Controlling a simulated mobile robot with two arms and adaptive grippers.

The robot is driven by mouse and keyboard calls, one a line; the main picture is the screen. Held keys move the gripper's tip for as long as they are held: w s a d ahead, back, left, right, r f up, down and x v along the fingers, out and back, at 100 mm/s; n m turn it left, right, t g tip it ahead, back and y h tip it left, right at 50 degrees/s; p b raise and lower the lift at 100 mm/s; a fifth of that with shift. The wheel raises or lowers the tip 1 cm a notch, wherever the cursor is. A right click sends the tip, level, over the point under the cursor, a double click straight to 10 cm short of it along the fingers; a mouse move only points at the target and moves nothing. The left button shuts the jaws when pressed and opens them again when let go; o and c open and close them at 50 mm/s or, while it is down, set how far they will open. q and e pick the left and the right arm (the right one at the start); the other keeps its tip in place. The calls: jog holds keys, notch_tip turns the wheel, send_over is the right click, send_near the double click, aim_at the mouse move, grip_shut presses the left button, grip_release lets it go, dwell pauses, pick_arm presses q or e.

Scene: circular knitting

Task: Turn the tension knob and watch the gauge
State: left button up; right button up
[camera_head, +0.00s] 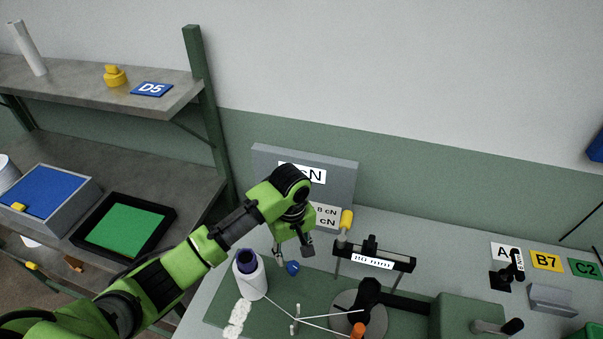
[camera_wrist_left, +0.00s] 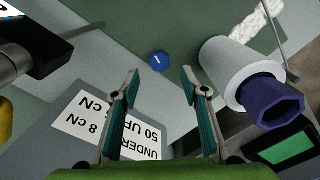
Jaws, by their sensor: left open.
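The blue tension knob (camera_head: 292,268) with a white mark sits low beside the white yarn cone. In the left wrist view the knob (camera_wrist_left: 160,61) lies between and beyond my fingertips, apart from them. My left gripper (camera_head: 307,251) is open and empty, above and near the knob; its two fingers are spread in the left wrist view (camera_wrist_left: 160,75). A grey upright panel (camera_head: 343,172) carries white "cN" readings, partly hidden by my left arm. In the left wrist view the panel's labels (camera_wrist_left: 88,115) appear upside down. My right gripper is out of view.
The yarn cone (camera_head: 251,284) with a purple top stands close to the knob. A black bar on posts (camera_head: 373,254), a yellow-topped post (camera_head: 346,220) and a round grey machine part (camera_head: 345,304) stand right of it. A green box (camera_head: 467,313) is farther right.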

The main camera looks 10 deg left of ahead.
pick_arm(q)
notch_tip(320, 180, up, 6)
jog(key=shift+f, duration=0.1)
dwell(0.4)
